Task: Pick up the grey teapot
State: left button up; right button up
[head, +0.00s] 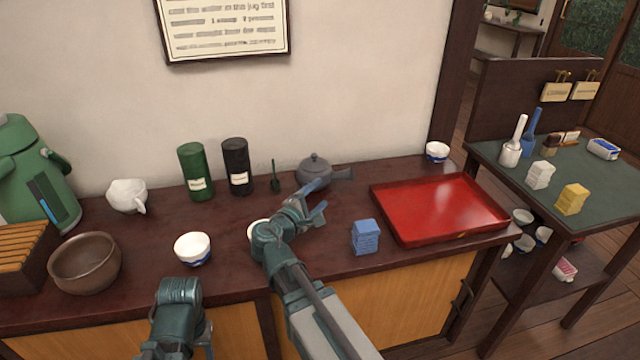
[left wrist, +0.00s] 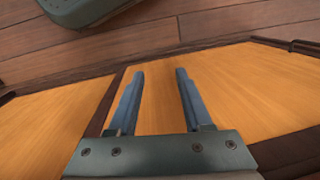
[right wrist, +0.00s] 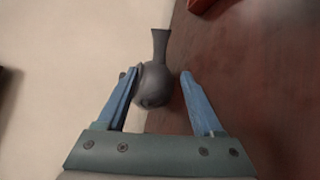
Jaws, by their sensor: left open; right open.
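The grey teapot (head: 315,172) stands upright on the dark red-brown counter near the wall, its side handle pointing right. My right gripper (head: 311,203) is open just in front of the teapot. In the right wrist view the teapot (right wrist: 155,82) shows between and beyond the open fingers of the right gripper (right wrist: 158,82), closer to the left finger, which overlaps its edge. I cannot tell whether the finger touches it. My left gripper (left wrist: 158,80) is open and empty, in front of the cabinet's wooden front. In the head view its fingers are not clear.
A red tray (head: 440,208) lies right of the teapot, with a blue block-like stack (head: 366,237) beside it. A black canister (head: 237,166), a green canister (head: 195,171) and a small green scoop (head: 275,177) stand left of the teapot. A white cup (head: 192,248) stands nearer the front.

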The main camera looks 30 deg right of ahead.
aim_at(338, 177)
jog(key=shift+b+x, duration=0.95)
jog(key=shift+x, duration=6)
grip_shut()
